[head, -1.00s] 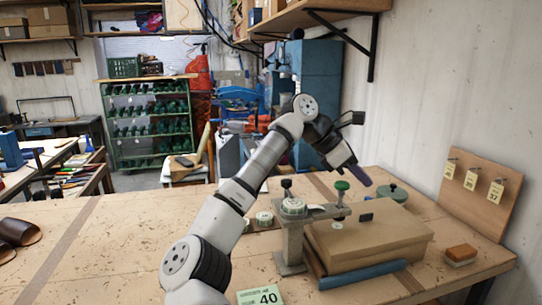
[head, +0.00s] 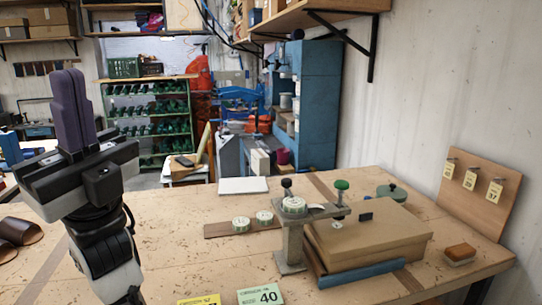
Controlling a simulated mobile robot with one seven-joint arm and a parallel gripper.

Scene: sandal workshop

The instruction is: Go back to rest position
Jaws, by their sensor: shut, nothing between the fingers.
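My gripper (head: 68,88) is at the left of the head view, raised above the workbench with its fingers pointing up. Its two dark purple fingers are together, with nothing between them. The arm below it stands near the bench's left front. The gripper is well apart from the things on the bench.
A green card (head: 260,296) reads 40. A pegboard with tags (head: 480,192) stands at right. Brown sandals (head: 18,232) lie at left.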

